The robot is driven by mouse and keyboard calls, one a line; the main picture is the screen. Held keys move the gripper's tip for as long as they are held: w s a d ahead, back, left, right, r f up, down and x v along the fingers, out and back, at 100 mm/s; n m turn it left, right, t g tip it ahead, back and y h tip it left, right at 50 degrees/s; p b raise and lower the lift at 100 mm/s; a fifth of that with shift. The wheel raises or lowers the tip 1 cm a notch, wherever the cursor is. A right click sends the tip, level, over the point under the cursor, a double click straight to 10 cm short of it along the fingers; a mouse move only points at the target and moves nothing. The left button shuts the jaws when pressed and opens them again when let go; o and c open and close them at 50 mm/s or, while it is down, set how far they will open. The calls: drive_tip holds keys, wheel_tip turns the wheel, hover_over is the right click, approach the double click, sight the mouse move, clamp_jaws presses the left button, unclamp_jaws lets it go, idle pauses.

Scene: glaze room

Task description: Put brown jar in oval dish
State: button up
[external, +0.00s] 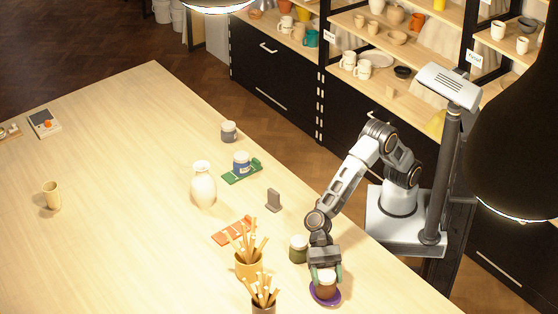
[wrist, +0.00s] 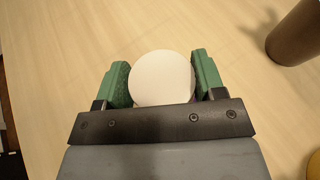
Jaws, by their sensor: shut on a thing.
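The brown jar (external: 326,288) has a pale lid and stands upright between the green fingers of my gripper (external: 325,272) in the external view. In the wrist view its round white top (wrist: 162,78) fills the gap between the fingers of my gripper (wrist: 163,82), which is shut on it. A purple oval dish (external: 332,299) lies right under the jar in the external view. I cannot tell whether the jar's bottom touches the dish.
A dark green jar (external: 298,250) stands close to my gripper's left. A yellow pot (external: 249,267) and a brown pot (external: 263,307) hold sticks nearby. The left table is mostly clear.

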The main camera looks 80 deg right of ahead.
drive_tip(key=shift+f+b, duration=0.3)
drive_tip(key=shift+b, duration=0.05)
drive_tip(key=o, duration=1.1)
drive_tip(key=shift+r, duration=0.15)
drive_tip(key=shift+r+p, duration=0.3)
drive_tip(key=shift+p, duration=0.15)
drive_tip(key=b+v, duration=0.1)
drive_tip(key=v, duration=1.1)
drive_tip(key=shift+f, duration=0.2)
